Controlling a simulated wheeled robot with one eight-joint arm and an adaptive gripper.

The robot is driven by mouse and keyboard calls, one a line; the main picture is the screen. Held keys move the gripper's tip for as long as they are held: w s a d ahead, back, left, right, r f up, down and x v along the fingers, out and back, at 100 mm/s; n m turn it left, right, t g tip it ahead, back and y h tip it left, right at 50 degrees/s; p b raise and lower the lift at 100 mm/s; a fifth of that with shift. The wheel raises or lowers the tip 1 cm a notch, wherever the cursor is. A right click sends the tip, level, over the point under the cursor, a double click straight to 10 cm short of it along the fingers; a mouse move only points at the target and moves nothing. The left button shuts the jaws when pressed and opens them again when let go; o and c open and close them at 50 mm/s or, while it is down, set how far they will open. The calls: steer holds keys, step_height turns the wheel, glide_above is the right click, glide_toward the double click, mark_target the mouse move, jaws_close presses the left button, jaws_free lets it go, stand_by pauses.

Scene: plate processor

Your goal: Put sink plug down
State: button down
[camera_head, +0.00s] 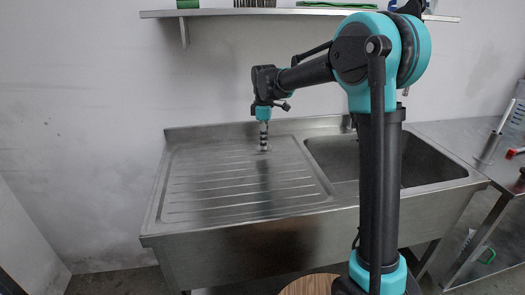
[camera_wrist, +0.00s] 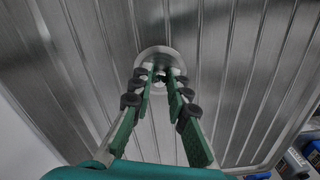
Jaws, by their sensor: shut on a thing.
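The sink plug (camera_wrist: 157,51) is a round metal disc in the wrist view, seen beyond my fingertips against the ribbed drainboard. My gripper (camera_wrist: 166,75) is shut on the middle of the plug, with its green and black fingers on either side. In the head view my gripper (camera_head: 263,143) points straight down over the back of the drainboard (camera_head: 215,190), and the plug (camera_head: 264,149) shows small at its tips. The plug is at or very close to the metal surface; I cannot tell if it touches. The fingers hide part of the plug.
The sink basin (camera_head: 420,165) lies right of the drainboard, partly behind my arm. A wall shelf (camera_head: 220,12) runs above. A side table (camera_head: 450,132) at the right holds a metal container (camera_head: 490,147). The drainboard's front and left are clear.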

steer(key=shift+f, duration=1.8)
steer(key=shift+f, duration=0.1)
steer(key=c, duration=1.5)
jaws_free()
steer(key=shift+o, duration=0.2)
step_height(320, 180, up, 12)
steer(key=shift+r, duration=0.1)
